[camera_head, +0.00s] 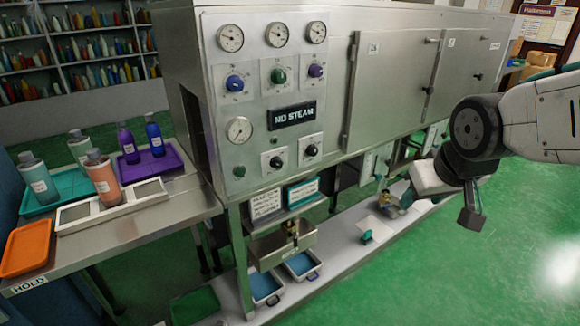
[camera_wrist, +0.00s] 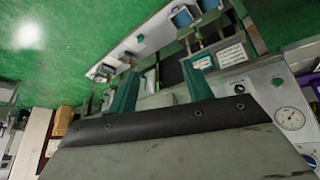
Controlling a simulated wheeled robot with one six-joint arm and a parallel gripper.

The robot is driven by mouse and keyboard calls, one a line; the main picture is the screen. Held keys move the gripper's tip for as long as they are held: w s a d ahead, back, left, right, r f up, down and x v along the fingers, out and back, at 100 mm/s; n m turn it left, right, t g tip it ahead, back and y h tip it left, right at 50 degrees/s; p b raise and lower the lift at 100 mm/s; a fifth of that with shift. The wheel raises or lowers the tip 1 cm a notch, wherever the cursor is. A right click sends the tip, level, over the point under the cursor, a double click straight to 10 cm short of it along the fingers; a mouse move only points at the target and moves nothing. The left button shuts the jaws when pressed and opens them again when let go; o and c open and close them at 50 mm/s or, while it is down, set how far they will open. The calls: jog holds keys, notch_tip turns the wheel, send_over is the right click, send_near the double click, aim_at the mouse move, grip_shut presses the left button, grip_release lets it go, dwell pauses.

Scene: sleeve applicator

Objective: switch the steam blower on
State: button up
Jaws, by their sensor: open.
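A metal machine has a control panel (camera_head: 270,100) on its near face. Three gauges top it, above a blue knob (camera_head: 234,83), a green knob (camera_head: 278,76) and a purple knob (camera_head: 316,70). A dark sign (camera_head: 292,115) reads "NO STEAM". Below are a gauge (camera_head: 239,130), a small green round part (camera_head: 239,171) and two black knobs (camera_head: 276,162) (camera_head: 311,150). Their labels are too small to read, so I cannot tell which control is the blower's. My gripper (camera_wrist: 161,90) is open, its teal fingers apart with nothing held, right of the panel and not touching it.
A side table with a HOLD label (camera_head: 28,286) carries bottles, an orange tray (camera_head: 27,247), a teal tray and a purple tray (camera_head: 168,160). A low white rail (camera_head: 335,245) with small parts and blue-lined trays runs along the machine's foot. Green floor (camera_head: 450,280) lies open in front.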

jog(key=w+a+f+n+t, duration=0.1)
jog(key=w+a, duration=0.1)
jog(key=w, duration=0.3)
jog(key=w+a+f+n+t, duration=0.1)
jog(key=w+a+f+t, duration=0.1)
jog(key=w, duration=0.3)
jog(key=n+t+y, duration=0.5)
jog(key=t+y, duration=0.1)
jog(key=y, duration=0.4)
send_near(279, 165)
jog(key=x, duration=0.8)
jog(key=shift+w+a, duration=0.1)
jog(key=shift+w, duration=0.05)
jog(key=shift+m, duration=0.3)
jog(key=c, duration=1)
